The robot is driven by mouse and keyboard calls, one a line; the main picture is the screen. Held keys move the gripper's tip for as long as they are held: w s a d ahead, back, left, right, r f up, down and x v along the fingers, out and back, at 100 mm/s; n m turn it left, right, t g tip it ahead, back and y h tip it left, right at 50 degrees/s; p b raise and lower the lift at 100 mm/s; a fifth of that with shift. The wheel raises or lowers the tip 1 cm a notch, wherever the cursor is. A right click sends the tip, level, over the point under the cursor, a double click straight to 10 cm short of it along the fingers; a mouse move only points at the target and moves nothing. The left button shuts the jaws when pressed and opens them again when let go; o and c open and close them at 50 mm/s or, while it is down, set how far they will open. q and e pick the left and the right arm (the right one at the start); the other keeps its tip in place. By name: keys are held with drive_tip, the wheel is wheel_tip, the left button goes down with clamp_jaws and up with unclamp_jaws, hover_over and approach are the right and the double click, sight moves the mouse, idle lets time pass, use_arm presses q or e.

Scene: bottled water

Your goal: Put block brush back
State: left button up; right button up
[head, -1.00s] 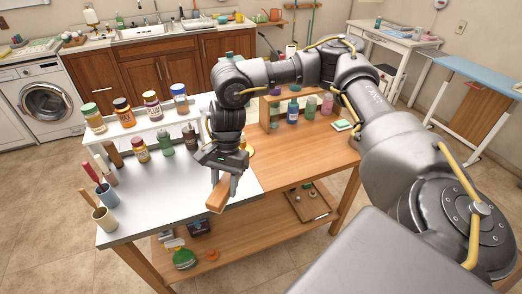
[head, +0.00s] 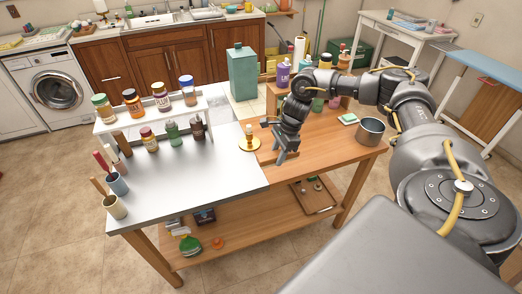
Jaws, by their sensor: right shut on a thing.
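My right gripper (head: 281,162) is over the wooden part of the table, right of the metal sheet and the brass holder. It is shut on the block brush, a wooden block. The brush is hard to make out now, hidden by the fingers or blending with the wood. I cannot tell whether it touches the tabletop. My left gripper is not in view.
The brass holder (head: 249,144) stands close left of my gripper. Bottles (head: 283,74) and a small shelf stand behind it. A metal pot (head: 370,132) and green-white sponge (head: 348,119) are to the right. Jars and cups line the metal sheet (head: 190,190).

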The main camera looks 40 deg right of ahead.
drive_tip(key=w+f+b, duration=0.3)
drive_tip(key=w+b, duration=0.1)
drive_tip(key=w, duration=0.1)
drive_tip(key=b, duration=0.5)
hover_over(258, 167)
drive_tip(key=s+d, duration=0.1)
wheel_tip(258, 167, down, 5)
drive_tip(key=shift+d+r, duration=0.1)
drive_tip(key=shift+r, duration=0.1)
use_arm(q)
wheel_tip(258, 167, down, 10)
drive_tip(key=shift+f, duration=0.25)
use_arm(e)
drive_tip(key=shift+w, duration=0.2)
drive_tip(key=shift+w+f+b, duration=0.15)
drive_tip(key=shift+f+b, duration=0.25)
drive_tip(key=shift+b, duration=0.15)
wheel_tip(258, 167, down, 2)
drive_tip(key=shift+f+b, duration=0.25)
drive_tip(key=shift+b, duration=1)
drive_tip(key=shift+f, duration=0.4)
drive_tip(key=o, duration=1.1)
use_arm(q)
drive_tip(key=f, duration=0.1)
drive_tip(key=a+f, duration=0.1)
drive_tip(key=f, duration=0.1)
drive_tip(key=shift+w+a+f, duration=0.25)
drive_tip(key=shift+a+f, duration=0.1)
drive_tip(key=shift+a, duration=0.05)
